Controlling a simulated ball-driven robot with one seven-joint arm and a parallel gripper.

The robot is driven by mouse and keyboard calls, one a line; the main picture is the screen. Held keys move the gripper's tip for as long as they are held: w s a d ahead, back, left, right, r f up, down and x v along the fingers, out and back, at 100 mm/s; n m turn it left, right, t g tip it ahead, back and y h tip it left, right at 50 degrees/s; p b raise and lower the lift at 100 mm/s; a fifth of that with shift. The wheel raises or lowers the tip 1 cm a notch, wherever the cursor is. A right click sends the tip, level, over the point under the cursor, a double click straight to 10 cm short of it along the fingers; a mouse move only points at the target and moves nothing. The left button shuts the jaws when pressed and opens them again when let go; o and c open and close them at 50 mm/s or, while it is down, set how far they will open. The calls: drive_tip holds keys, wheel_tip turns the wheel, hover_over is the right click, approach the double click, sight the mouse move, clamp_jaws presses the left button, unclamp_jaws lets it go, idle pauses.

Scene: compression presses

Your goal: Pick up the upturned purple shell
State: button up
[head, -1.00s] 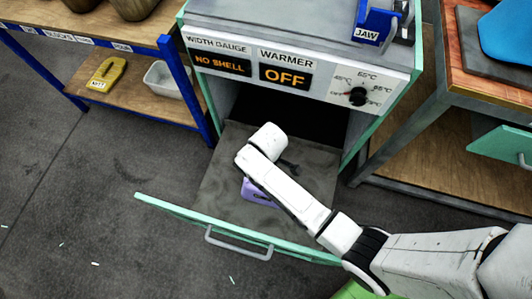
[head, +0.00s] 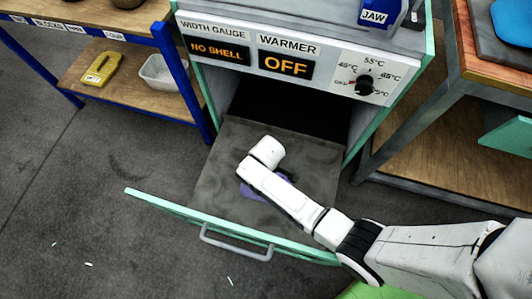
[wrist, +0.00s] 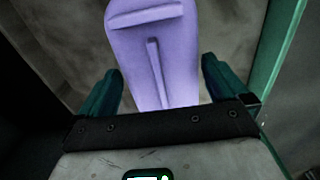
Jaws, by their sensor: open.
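The purple shell (wrist: 152,52) lies in the open drawer (head: 225,165). In the wrist view it is long and rounded, with a raised rib along its middle and a crosswise ridge near the top. In the head view my arm covers most of the shell (head: 250,192). My gripper (wrist: 163,85) is open, with one dark green finger on each side of the shell's near end. Gaps show between the fingers and the shell. My gripper's fingers are hidden behind my arm in the head view.
The drawer's green front edge (head: 165,206) and handle (head: 236,243) stand at the near side. The warmer cabinet (head: 300,55) overhangs the drawer's back; its displays read NO SHELL and OFF. A blue-framed shelf (head: 130,90) stands left, a wooden bench (head: 440,140) right.

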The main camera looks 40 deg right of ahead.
drive_tip(key=c, duration=1.3)
drive_tip(key=shift+r, duration=0.15)
